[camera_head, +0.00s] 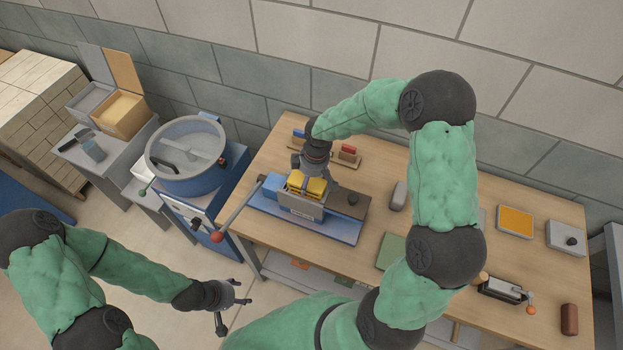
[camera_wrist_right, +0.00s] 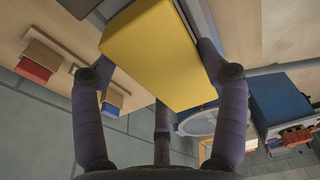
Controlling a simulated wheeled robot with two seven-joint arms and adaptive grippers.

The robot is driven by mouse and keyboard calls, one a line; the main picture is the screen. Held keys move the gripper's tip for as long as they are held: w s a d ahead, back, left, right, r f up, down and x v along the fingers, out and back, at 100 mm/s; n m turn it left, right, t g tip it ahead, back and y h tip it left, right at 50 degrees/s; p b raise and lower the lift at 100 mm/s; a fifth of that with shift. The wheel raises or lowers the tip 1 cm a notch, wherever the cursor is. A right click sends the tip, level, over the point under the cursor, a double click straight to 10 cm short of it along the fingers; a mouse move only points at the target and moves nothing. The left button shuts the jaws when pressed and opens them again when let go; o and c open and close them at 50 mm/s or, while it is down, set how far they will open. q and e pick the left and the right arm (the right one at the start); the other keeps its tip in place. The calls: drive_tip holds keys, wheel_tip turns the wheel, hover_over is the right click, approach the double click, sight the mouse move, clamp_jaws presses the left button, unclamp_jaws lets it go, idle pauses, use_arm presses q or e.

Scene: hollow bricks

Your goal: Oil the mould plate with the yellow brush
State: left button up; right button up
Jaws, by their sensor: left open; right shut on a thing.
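My right gripper (camera_head: 306,178) is shut on the yellow brush (camera_wrist_right: 155,50), whose block fills the space between the fingers in the right wrist view. In the head view the brush (camera_head: 316,187) shows as two yellow patches with a finger between them. It is over the grey mould (camera_head: 304,208) on the blue-based press (camera_head: 335,229); I cannot tell whether it touches. The brush's underside and the mould plate's face are hidden. My left gripper (camera_head: 236,306) is open and empty, low in front of the bench, over the floor.
A brush rack with a red brush (camera_head: 348,150) and a blue one stands behind the press. A lever with a red knob (camera_head: 217,237) juts left. A round mixer (camera_head: 186,150) stands left. The bench's right half holds a green pad (camera_head: 391,251) and an orange tray (camera_head: 515,221).

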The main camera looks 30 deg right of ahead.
drive_tip(key=shift+w+a, duration=0.4)
drive_tip(key=shift+w, duration=0.05)
drive_tip(key=shift+s+d, duration=0.1)
drive_tip(key=shift+s+d, duration=0.5)
drive_tip(key=shift+s, duration=0.1)
drive_tip(key=shift+f, duration=0.1)
drive_tip(key=shift+w+a, duration=0.1)
drive_tip(key=shift+a, duration=0.05)
drive_tip(key=shift+w+a, duration=0.5)
drive_tip(key=shift+w, duration=0.05)
drive_tip(key=shift+d, duration=0.1)
